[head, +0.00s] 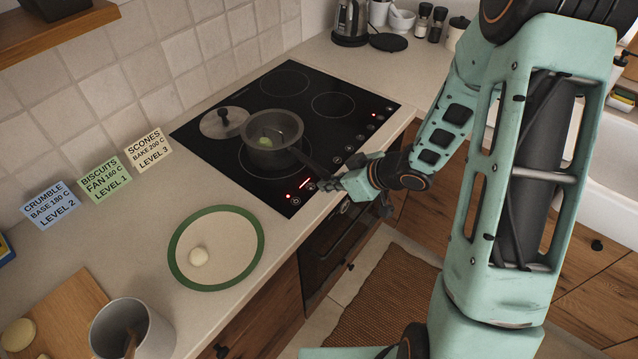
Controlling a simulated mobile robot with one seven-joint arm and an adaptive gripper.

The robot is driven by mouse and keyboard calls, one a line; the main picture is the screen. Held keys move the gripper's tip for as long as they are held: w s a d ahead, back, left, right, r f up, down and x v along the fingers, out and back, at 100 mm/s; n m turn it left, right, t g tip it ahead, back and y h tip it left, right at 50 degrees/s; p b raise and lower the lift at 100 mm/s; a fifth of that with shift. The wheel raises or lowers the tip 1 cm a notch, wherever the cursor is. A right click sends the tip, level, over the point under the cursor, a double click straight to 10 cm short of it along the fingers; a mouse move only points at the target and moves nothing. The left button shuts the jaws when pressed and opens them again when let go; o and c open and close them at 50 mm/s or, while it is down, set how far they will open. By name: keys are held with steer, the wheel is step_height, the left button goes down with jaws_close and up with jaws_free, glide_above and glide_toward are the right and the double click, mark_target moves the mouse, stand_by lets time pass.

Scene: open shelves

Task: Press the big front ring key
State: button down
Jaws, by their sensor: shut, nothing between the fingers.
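The black glass hob (225,155) is set in the worktop, with its touch keys (349,149) in a row along the front edge. Red lights (304,184) glow at the near-left end of this row. A grey pot (288,124) stands on the near ring, its handle pointing toward the front edge. My gripper (340,183) is shut and empty at the hob's front edge, close to the handle's end and right of the red lights. I cannot tell whether it touches the hob. The exact big front ring key cannot be read and may be partly hidden.
A pot lid (212,127) lies on the hob left of the pot. Three recipe cards (105,180) stand by the wall. A kettle (351,18) stands behind.

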steer(key=shift+a+r+v, duration=0.1)
steer(key=shift+r+v, duration=0.05)
steer(key=shift+v, duration=0.9)
steer(key=shift+a+r+v, duration=0.15)
steer(key=shift+v, duration=0.85)
steer(key=shift+w, duration=0.3)
stand_by(0.3)
